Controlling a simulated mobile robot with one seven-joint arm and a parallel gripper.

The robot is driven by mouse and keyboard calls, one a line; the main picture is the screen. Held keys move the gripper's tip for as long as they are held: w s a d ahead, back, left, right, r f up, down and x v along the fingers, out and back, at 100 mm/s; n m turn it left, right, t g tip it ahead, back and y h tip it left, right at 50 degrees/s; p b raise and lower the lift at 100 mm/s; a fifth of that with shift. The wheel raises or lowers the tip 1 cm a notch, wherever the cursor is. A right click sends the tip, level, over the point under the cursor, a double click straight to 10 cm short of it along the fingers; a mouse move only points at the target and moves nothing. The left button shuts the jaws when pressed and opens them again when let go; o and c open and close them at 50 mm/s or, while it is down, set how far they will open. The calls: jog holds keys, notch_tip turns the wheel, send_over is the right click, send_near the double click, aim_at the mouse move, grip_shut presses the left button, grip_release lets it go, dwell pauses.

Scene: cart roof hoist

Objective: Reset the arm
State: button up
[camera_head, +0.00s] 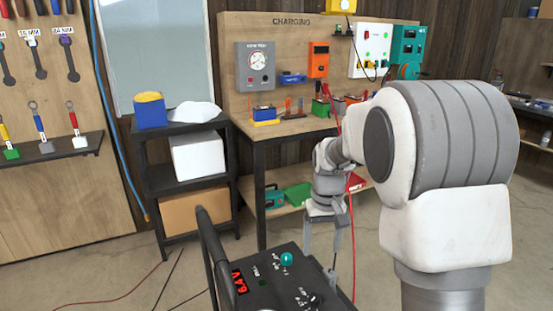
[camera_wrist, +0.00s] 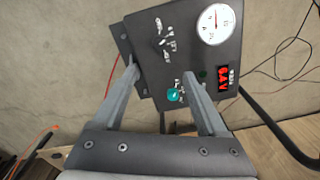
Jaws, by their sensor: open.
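My gripper (camera_head: 322,248) points down beside the right edge of a black cart panel (camera_head: 262,296) in the head view. Its two fingers are spread apart with nothing between them. In the wrist view my gripper (camera_wrist: 160,72) shows its fingers over the dark panel (camera_wrist: 190,48). A teal knob (camera_wrist: 173,95) shows near the right finger, and a round white gauge (camera_wrist: 215,24) and red digital display (camera_wrist: 223,79) lie further right. The teal knob also shows in the head view (camera_head: 287,259). I cannot tell whether the fingers touch the panel.
A cart handle (camera_head: 211,250) rises at the panel's left. A charging bench (camera_head: 290,131) with several devices stands behind. A black shelf (camera_head: 178,187) with boxes stands left of it. A red cable (camera_head: 350,235) hangs near my gripper. Floor at the left is mostly clear.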

jog(key=s+r+t+p, duration=0.1)
jog(key=s+r+p, duration=0.2)
jog(key=s+r, duration=0.4)
jog(key=s+r+t+p, duration=0.2)
jog(key=s+r, duration=0.3)
jog(key=r, duration=0.5)
jog(key=s+r+t+p, duration=0.2)
jog(key=s+r+p, duration=0.3)
jog(key=s, duration=0.7)
jog(key=shift+p+v, duration=0.4)
jog(key=shift+v, duration=0.5)
